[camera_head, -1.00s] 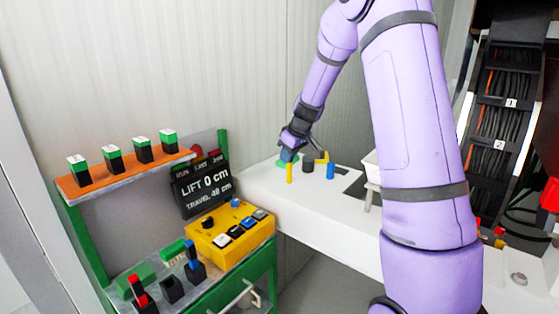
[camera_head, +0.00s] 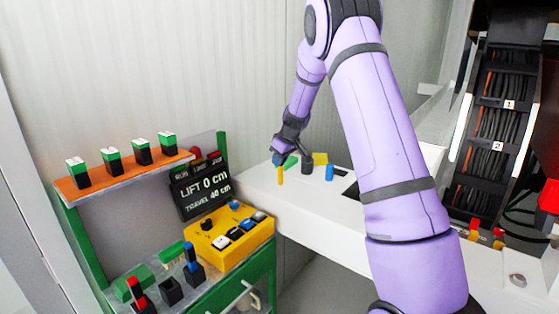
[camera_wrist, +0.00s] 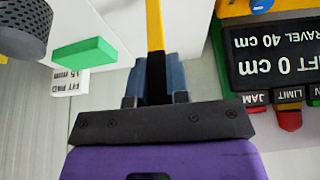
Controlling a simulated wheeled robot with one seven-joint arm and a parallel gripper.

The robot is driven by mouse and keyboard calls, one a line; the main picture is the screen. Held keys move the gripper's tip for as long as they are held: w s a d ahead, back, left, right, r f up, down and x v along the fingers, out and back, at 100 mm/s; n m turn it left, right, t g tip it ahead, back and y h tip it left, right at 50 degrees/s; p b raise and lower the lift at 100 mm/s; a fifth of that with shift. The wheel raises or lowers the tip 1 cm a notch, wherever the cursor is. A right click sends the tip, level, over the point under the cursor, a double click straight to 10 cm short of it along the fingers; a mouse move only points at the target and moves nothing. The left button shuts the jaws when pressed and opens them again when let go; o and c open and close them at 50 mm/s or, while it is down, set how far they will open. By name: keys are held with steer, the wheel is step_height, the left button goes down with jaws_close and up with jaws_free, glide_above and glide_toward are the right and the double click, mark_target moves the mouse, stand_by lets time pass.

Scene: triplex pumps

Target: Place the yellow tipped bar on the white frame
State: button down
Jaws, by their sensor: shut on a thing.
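My gripper (camera_head: 279,160) is over the left end of the white worktop in the head view. In the wrist view my gripper (camera_wrist: 154,85) is shut on a bar with a black part (camera_wrist: 157,78) between the blue fingers and a yellow end (camera_wrist: 154,22) pointing away. In the head view the bar's yellow end (camera_head: 280,175) hangs below the fingers; whether it touches the worktop I cannot tell. I cannot pick out the white frame for certain; my arm hides part of the worktop.
On the white worktop (camera_head: 310,207) stand a blue cylinder (camera_head: 329,172), a dark cylinder (camera_head: 306,164), a yellow piece (camera_head: 320,158) and a green block (camera_head: 291,161). A display (camera_head: 200,188) and yellow control box (camera_head: 230,232) are at left. Cables (camera_head: 497,150) hang at right.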

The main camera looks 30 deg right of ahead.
steer(key=c, duration=1.1)
jaws_free()
steer(key=shift+f, duration=0.1)
steer(key=v, duration=1.1)
steer(key=s+a+r, duration=0.6)
steer(key=s+r, duration=0.1)
steer(key=r, duration=0.1)
steer(key=s+a+r+m, duration=0.1)
steer(key=s+a+r, duration=0.25)
steer(key=s, duration=0.25)
steer(key=s+a+r+m, duration=0.1)
steer(key=s+a+r, duration=0.1)
steer(key=s+a, duration=0.3)
steer(key=s+a+f+m, duration=0.1)
steer(key=s+a, duration=0.1)
steer(key=s, duration=0.9)
steer(key=s+a+f+m+h, duration=0.1)
steer(key=s+a, duration=0.2)
steer(key=s, duration=0.8)
steer(key=shift+s+f+t+h, duration=0.3)
steer(key=shift+s+f+t, duration=0.05)
steer(key=shift+s+t, duration=0.05)
steer(key=shift+a, duration=0.1)
